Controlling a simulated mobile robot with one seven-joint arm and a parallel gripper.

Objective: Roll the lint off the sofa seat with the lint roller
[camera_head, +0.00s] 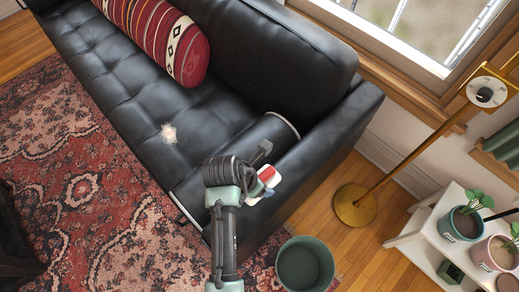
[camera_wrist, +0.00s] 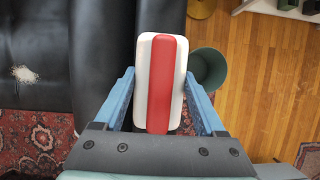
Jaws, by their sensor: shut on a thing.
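The lint roller (camera_wrist: 174,82), white with a red band down its middle, is held between the two blue fingers of my gripper (camera_wrist: 159,76). In the head view my gripper (camera_head: 266,186) is above the near end of the black sofa, by its armrest, and the roller (camera_head: 263,173) is partly hidden. The sofa seat (camera_head: 110,85) is tufted black leather. A small pale clump of lint (camera_head: 169,133) lies on the seat, left of my gripper and apart from it. The lint also shows at the left of the wrist view (camera_wrist: 24,74).
A red patterned bolster (camera_head: 160,35) lies on the seat's far part. A black bolster (camera_head: 282,128) lies by the armrest (camera_head: 335,140). A green bin (camera_head: 305,265) stands on the floor near the sofa. A brass lamp (camera_head: 355,205) and a white plant shelf (camera_head: 420,230) are at right.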

